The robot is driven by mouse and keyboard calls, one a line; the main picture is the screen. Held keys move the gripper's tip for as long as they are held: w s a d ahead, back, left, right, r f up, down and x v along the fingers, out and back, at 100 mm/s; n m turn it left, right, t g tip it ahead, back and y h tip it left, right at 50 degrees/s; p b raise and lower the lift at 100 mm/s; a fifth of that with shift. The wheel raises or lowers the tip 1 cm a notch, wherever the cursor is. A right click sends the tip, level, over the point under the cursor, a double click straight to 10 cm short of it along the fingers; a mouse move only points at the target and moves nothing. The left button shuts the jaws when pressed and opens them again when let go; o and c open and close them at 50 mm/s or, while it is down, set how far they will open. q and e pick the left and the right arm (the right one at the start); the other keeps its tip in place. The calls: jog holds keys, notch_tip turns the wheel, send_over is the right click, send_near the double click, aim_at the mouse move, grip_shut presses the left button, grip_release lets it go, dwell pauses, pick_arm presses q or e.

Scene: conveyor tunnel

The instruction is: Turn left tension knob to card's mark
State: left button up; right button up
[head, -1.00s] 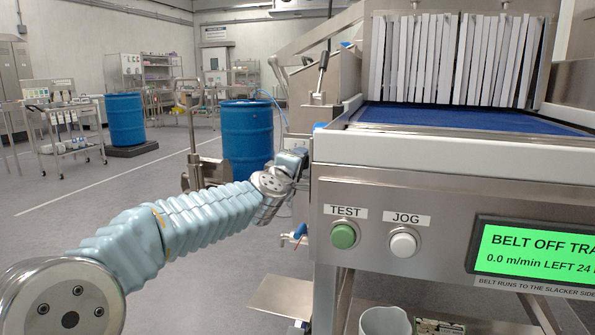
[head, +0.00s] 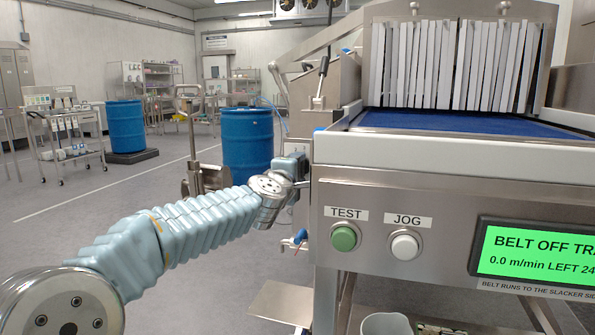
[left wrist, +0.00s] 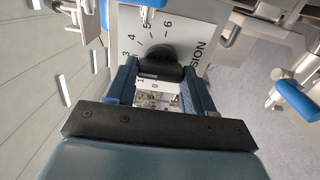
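The tension knob (left wrist: 165,57) is black and sits on a white dial plate (left wrist: 130,18) in the left wrist view. The plate carries numbers around the knob, with 0 and 1 below it, 3 to 6 at its upper left, and part of the word TENSION at its right. My left gripper (left wrist: 161,74) has one blue finger on each side of the knob. Whether the fingers press on it is unclear. The knob's pointer is hard to make out. In the head view the gripper is mostly hidden at the machine's left side. I see no card with a mark. My right gripper is out of view.
The machine front carries a green TEST button (head: 344,238), a white JOG button (head: 404,246) and a green display (head: 535,252). A blue-handled valve (head: 300,238) is below my left wrist. A blue drum (head: 247,140) stands behind my left arm, with open floor at left.

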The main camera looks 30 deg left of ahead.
pick_arm(q)
jog(key=o, duration=0.4)
jog(key=shift+o, duration=0.2)
jog(key=v, duration=1.4)
jog(key=shift+p, duration=0.35)
jog(key=shift+w, duration=0.1)
